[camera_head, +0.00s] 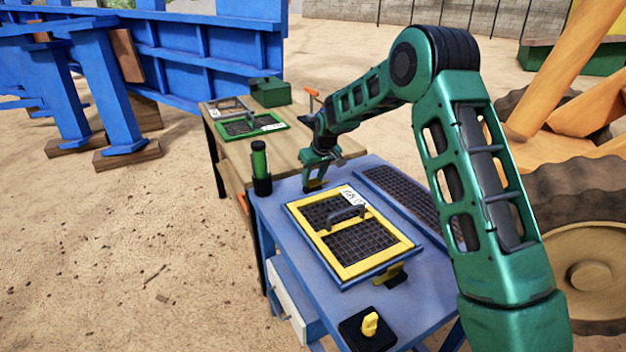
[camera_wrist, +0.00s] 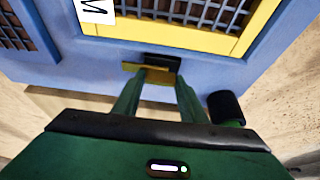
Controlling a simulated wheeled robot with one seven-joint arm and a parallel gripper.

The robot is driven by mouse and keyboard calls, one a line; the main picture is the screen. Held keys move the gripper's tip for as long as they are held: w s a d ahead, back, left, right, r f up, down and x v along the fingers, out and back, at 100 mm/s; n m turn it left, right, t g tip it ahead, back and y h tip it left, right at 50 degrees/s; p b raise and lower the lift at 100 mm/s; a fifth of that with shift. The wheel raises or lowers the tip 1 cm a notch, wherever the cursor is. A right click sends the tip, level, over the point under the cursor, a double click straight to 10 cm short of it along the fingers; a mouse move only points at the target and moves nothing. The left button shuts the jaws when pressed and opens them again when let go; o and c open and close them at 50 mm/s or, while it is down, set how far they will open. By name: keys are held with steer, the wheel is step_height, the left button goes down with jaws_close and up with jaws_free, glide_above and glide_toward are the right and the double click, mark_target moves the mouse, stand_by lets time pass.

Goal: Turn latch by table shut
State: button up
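A yellow-and-black latch (camera_head: 316,185) sits at the far edge of the yellow-framed screen panel (camera_head: 372,268) on the blue table. It also shows in the wrist view (camera_wrist: 132,66), its yellow arm reaching left beside a black block. My gripper (camera_head: 314,178) is over this latch, pointing down. In the wrist view its two green fingers (camera_wrist: 161,80) stand apart, with part of the yellow piece showing between their tips. Firm contact cannot be seen. A second yellow-and-black latch (camera_head: 393,275) is at the panel's near edge.
A green bottle in a black holder (camera_head: 261,170) stands close left of my gripper. A yellow knob on a black plate (camera_head: 370,325) is at the table's near end. A wooden table (camera_head: 222,150) with a green-framed panel (camera_head: 250,126) adjoins behind. A tractor wheel stands at right.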

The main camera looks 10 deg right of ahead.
steer(key=c, duration=0.4)
steer(key=shift+c, duration=0.2)
